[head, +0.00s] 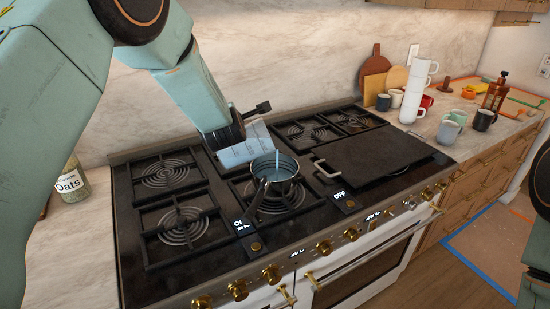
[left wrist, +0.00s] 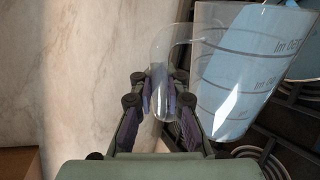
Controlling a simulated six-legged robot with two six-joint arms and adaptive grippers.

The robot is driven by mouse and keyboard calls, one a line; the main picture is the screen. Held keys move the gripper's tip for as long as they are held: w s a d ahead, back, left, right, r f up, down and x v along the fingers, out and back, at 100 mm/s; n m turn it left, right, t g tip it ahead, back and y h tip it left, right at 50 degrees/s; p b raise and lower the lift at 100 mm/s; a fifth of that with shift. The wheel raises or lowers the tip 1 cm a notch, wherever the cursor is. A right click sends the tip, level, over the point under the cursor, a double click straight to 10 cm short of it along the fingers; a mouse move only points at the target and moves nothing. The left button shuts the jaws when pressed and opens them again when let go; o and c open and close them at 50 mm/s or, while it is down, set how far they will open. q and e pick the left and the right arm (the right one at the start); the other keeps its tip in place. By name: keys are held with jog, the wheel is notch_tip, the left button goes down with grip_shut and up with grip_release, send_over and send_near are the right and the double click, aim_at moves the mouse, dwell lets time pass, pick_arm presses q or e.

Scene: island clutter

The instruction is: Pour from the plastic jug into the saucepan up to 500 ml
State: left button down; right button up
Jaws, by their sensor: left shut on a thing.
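The clear plastic jug (head: 243,148) holds pale blue liquid and is tilted, with its mouth towards the saucepan (head: 266,187). A thin blue stream falls from the jug into the pan. The saucepan stands on a middle front burner, with blue liquid inside and its handle pointing to the front left. My left gripper (head: 226,129) is behind and left of the pan. In the left wrist view, its fingers (left wrist: 160,95) are closed around the handle of the jug (left wrist: 235,75), whose printed marks appear inverted. The liquid level in the pan cannot be read. My right gripper is out of view.
The black stove (head: 190,268) has several burners and a dark griddle plate (head: 375,158) to the right of the pan. Stacked white cups (head: 414,95), mugs and a brown bottle (head: 495,93) stand on the right counter. An oats jar (head: 73,187) stands at the left.

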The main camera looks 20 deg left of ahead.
pick_arm(q)
jog(key=shift+a+r, duration=0.1)
jog(key=shift+w+p, duration=0.15)
jog(key=shift+p, duration=0.2)
jog(key=shift+d, duration=0.25)
jog(key=shift+w+d+m, duration=0.1)
jog(key=shift+m, duration=0.2)
jog(key=shift+d+p, duration=0.1)
jog(key=shift+p, duration=0.2)
jog(key=shift+f, duration=0.2)
